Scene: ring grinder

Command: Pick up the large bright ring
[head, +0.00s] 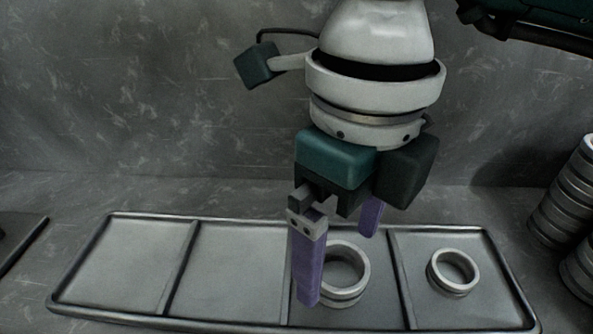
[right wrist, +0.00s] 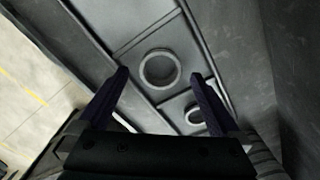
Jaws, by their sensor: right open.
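The large bright ring (head: 364,282) lies flat in the third compartment from the left of a grey metal tray (head: 236,266). It also shows whole in the right wrist view (right wrist: 177,76), ahead of and between the fingers. My right gripper (head: 338,268) points down above that compartment, open and empty. One purple finger covers the ring's left edge in the head view. In the right wrist view the fingertips (right wrist: 160,72) are spread wider than the ring. I cannot tell the exact height of the tips. My left gripper is not in view.
A smaller ring (head: 471,284) lies in the rightmost compartment. The two left compartments are empty. Stacked rings (head: 566,200) stand beyond the tray's right end. Low dividers and a raised rim (head: 85,258) border the compartments. A grey wall rises behind.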

